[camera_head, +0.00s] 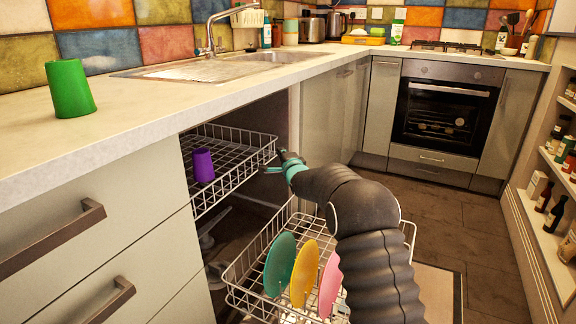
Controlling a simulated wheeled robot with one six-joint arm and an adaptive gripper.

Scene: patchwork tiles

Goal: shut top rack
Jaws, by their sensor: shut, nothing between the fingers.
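The top rack (236,165) of the dishwasher is a white wire basket, partly pulled out from under the counter. A purple cup (203,166) stands in it on the left. My gripper (284,157) is shut and empty at the rack's front right end, close to its rim. I cannot tell whether it touches the rim. My dark arm reaches in from the lower right and covers part of the lower rack.
The lower rack (243,269) is pulled out and holds a green plate (280,264), a yellow plate (304,273) and a pink plate (329,284). A green cup (70,89) stands on the counter (130,104) above. Open floor (458,228) lies to the right.

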